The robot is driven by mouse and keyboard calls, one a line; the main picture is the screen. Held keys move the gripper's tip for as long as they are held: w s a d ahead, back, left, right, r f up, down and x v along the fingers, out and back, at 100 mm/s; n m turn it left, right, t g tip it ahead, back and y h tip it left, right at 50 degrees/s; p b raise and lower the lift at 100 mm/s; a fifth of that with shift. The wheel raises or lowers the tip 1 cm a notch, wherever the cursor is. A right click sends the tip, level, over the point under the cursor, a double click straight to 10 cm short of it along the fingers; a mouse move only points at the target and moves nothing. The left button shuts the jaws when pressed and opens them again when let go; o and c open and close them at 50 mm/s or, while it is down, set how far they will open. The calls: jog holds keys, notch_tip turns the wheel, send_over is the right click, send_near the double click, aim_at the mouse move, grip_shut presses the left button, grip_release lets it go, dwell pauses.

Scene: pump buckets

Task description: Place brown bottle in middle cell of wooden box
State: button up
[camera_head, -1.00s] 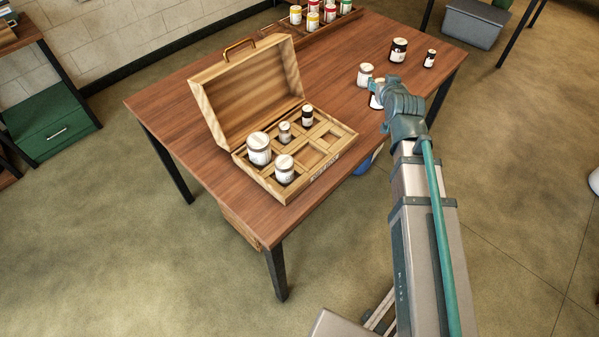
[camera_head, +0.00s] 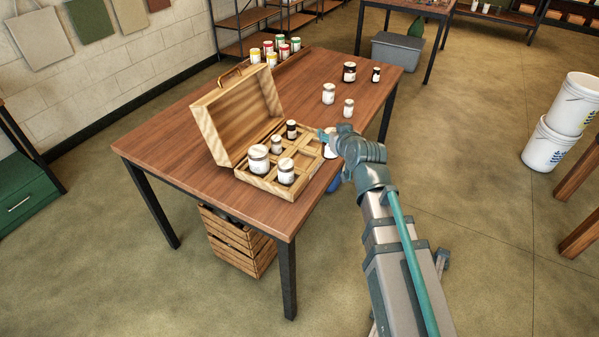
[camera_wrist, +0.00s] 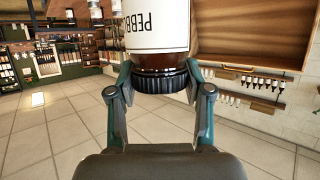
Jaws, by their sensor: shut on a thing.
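The wooden box (camera_head: 270,187) stands on the table with its lid (camera_head: 228,118) open. Small jars stand in several of its cells: a large white one (camera_head: 258,160), another at the front (camera_head: 286,172), a small grey one (camera_head: 276,144) and a small dark one (camera_head: 291,129). Cells toward the middle and right look empty, partly hidden by the jars. My gripper (camera_wrist: 160,85) is shut on the brown bottle (camera_wrist: 163,60), around its black cap; its white label reads upside down in the wrist view. In the head view, my gripper (camera_head: 328,136) is at the box's right end, largely hiding the bottle.
White-labelled jars (camera_head: 328,93) (camera_head: 348,108) and dark bottles (camera_head: 349,72) (camera_head: 376,75) stand at the table's far right. A tray of coloured jars (camera_head: 275,53) is at the back. The table's left part (camera_head: 160,140) is clear. A slatted crate (camera_head: 237,242) sits below.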

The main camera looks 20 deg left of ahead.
jog(key=shift+s+a+f, duration=0.1)
jog(key=shift+a, duration=0.1)
jog(key=w+a+f+p, duration=0.1)
jog(key=w+a+f, duration=0.1)
jog(key=a+f, duration=0.1)
jog(key=w+a+f+p, duration=0.2)
jog(key=w+a+f, duration=0.1)
jog(key=a+f, duration=0.1)
jog(key=w+a+f+p, duration=0.2)
jog(key=a+f, duration=0.2)
jog(key=f, duration=0.1)
jog(key=shift+w+a, duration=0.2)
jog(key=shift+w, duration=0.2)
jog(key=shift+f, duration=0.55)
jog(key=shift+f, duration=0.15)
jog(key=o, duration=1.3)
